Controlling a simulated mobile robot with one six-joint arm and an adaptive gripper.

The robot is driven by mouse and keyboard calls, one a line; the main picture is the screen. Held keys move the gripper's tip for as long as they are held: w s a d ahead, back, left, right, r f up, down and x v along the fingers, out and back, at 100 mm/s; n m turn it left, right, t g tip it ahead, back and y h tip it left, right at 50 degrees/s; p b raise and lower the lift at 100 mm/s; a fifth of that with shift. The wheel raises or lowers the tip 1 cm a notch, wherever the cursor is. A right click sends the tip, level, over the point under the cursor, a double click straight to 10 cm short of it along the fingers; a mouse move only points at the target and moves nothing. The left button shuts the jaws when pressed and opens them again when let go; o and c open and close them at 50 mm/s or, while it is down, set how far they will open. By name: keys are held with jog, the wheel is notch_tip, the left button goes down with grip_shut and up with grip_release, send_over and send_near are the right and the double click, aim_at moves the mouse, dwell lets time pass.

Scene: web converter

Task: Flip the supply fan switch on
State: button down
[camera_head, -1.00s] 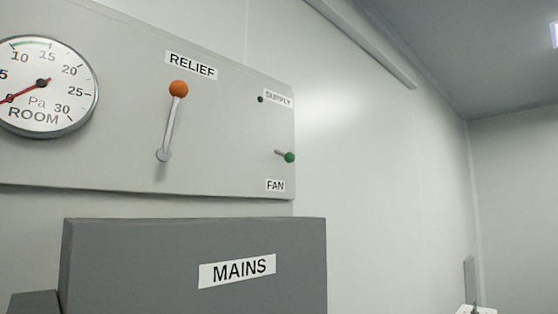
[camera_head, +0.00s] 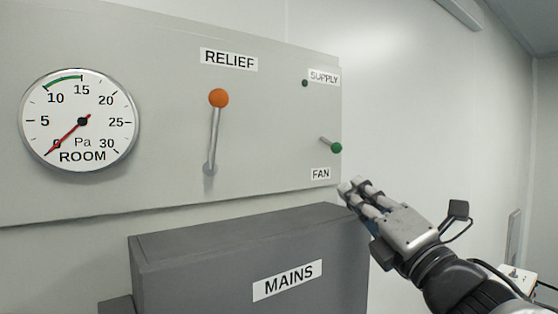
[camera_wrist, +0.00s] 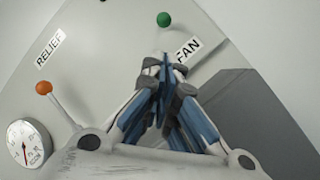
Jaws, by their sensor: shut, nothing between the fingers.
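The supply fan switch (camera_head: 336,148) is a short metal lever with a green ball tip, at the right edge of the pale panel between the SUPPLY (camera_head: 324,76) and FAN (camera_head: 320,174) labels. A small dark green dot (camera_head: 305,83) sits beside the SUPPLY label. In the head view my gripper (camera_head: 352,187) is shut and empty, below and slightly right of the green ball, apart from it in the picture. In the wrist view the green ball (camera_wrist: 164,19) shows just beyond the closed fingertips (camera_wrist: 163,62). Contact is not visible.
The relief lever (camera_head: 218,98) with an orange ball stands up left of the switch. A round Pa gauge (camera_head: 80,120) is farther left, its needle near 0. The grey MAINS box (camera_head: 220,262) juts out below the panel. Plain wall lies to the right.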

jog(key=shift+r, duration=0.1)
jog(key=p, duration=0.3)
send_near(330, 144)
jog(key=w+a, duration=0.4)
jog(key=shift+w+a, duration=0.3)
jog(key=shift+s+r+p, duration=0.1)
jog(key=shift+p, duration=0.2)
jog(key=shift+s+d+r+p, duration=0.1)
jog(key=shift+r+p, duration=0.05)
jog(key=shift+p, duration=0.3)
